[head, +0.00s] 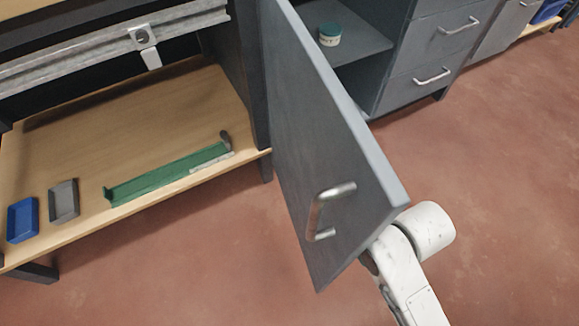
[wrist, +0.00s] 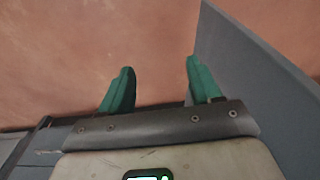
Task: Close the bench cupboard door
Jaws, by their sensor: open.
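The grey cupboard door (head: 325,150) stands wide open in the head view, jutting out toward me. Its silver bar handle (head: 318,212) is on the face turned to the left. My white arm reaches in at the lower right, by the door's outer edge, and the door hides my gripper there. In the wrist view my gripper (wrist: 159,66) has its two green fingers apart with nothing between them. A grey panel, seemingly the door (wrist: 265,85), rises close to the right finger; I cannot tell whether they touch.
The open cupboard shelf (head: 355,42) holds a small jar with a green lid (head: 329,34). Grey drawers (head: 432,75) stand to its right. At left, a wooden shelf (head: 120,125) carries a green tray (head: 170,174) and small bins. The red floor (head: 500,170) is clear at right.

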